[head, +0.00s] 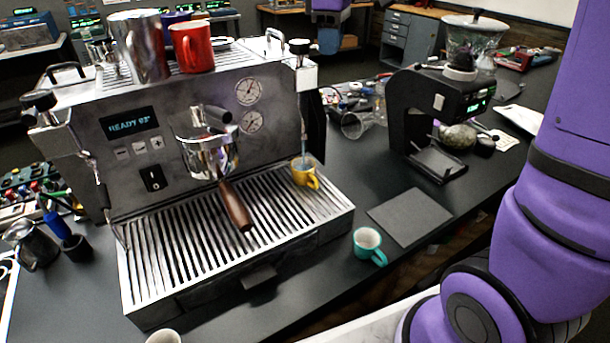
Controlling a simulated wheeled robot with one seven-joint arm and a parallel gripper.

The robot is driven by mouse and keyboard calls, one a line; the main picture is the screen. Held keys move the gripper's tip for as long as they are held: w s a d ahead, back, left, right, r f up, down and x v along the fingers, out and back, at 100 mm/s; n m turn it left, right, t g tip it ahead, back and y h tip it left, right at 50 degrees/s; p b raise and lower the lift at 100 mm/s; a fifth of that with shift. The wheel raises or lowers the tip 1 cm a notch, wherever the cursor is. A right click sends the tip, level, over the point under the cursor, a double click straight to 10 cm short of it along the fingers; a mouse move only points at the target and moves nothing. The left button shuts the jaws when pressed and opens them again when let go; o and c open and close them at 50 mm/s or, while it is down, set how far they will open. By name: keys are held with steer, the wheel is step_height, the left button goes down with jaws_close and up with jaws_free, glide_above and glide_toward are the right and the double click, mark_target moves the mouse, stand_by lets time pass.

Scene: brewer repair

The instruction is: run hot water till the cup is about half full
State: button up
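The yellow cup (312,181) stands upright on the right end of the espresso machine's slatted drip tray (165,272). It is under the thin hot water spout (301,105) on the machine's right side. A thin pale line runs from the spout down into the cup; I cannot tell surely whether it is running water or tube. The water level in the cup is too small to read. A black knob (299,46) sits above the spout. The display (130,122) reads READY with a number like 93. My gripper is out of view; only my purple arm shows at right.
A portafilter with a wooden handle (235,206) juts over the drip tray. A red mug (191,47) and a steel pitcher (138,46) stand on top. A teal cup (367,243), a dark mat (409,216) and a grinder (440,105) are to the right.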

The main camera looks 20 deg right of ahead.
steer(key=shift+s+a+m, duration=0.4)
steer(key=shift+a+m, duration=0.25)
steer(key=shift+m, duration=0.75)
steer(key=shift+s+a+m, duration=0.45)
steer(key=shift+a+m, duration=0.2)
steer(key=shift+m, duration=0.75)
steer(key=shift+s+a+m, duration=0.4)
steer(key=shift+a+m, duration=0.25)
steer(key=shift+m, duration=0.75)
steer(key=o, duration=0.4)
step_height(320, 180, up, 7)
steer(key=s+d+f+m+t, duration=0.1)
steer(key=s+d+f+t, duration=0.1)
steer(key=s, duration=1)
steer(key=s+d+f+m+t, duration=0.1)
steer(key=s+d+f+t, duration=0.2)
steer(key=s, duration=0.9)
step_height(320, 180, down, 3)
steer(key=shift+s+d+r, duration=0.1)
steer(key=shift+s+d, duration=0.15)
steer(key=shift+d, duration=0.9)
